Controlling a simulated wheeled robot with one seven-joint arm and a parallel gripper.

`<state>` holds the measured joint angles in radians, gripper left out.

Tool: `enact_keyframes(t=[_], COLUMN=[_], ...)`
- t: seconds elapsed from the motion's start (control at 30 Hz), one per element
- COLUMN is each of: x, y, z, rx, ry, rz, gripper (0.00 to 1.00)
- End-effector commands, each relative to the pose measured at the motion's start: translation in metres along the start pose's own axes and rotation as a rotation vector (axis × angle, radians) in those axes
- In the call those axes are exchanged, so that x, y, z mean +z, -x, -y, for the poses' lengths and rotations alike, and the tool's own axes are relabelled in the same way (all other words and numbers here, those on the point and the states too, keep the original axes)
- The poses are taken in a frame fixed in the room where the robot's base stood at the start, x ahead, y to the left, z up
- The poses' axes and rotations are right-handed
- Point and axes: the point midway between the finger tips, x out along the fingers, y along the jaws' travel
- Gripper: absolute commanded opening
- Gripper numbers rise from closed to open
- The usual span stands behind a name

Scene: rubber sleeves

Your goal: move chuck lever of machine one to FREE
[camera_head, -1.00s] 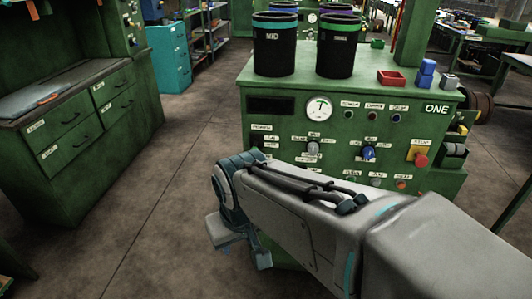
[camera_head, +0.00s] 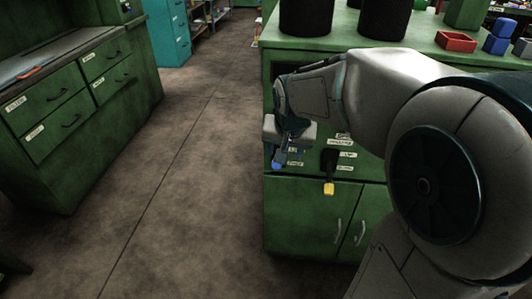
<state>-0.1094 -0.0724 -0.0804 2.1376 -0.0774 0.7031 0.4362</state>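Machine one is the green cabinet (camera_head: 300,215) at the centre right. A black lever with a yellow tip (camera_head: 328,188) hangs down on its front; I take it to be the chuck lever. Small white labels lie above it and to its right, too blurred to read for sure. My gripper (camera_head: 279,157) is in front of the cabinet's left part, to the left of the lever and apart from it in the picture. A small blue part shows at its lower end; I cannot tell whose it is. The finger opening is not clear. My arm hides most of the upper panel.
Two black sleeves (camera_head: 382,18) stand on the machine top, with a red tray (camera_head: 456,41) and blue blocks (camera_head: 497,37) to their right. A green drawer bench (camera_head: 62,125) stands at the left. The floor (camera_head: 170,200) between is clear.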

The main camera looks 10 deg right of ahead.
Motion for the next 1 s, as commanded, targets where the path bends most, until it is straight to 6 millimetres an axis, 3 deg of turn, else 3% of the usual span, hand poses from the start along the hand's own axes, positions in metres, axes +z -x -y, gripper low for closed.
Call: enact_keyframes(t=[0.03,0.23,0.37,0.8,1.0], x=[-0.006,-0.026,-0.028,-0.030,-0.031], y=[-0.021,-0.043,-0.054,-0.142,-0.168], z=[0.004,0.016,0.018,0.018,0.018], rx=[0.001,-0.002,-0.002,-0.002,-0.003], ry=[-0.021,-0.073,-0.077,-0.075,-0.074], rz=[-0.008,-0.034,-0.035,-0.032,-0.034], gripper=[0.52,0.52,0.52,0.52,0.52])
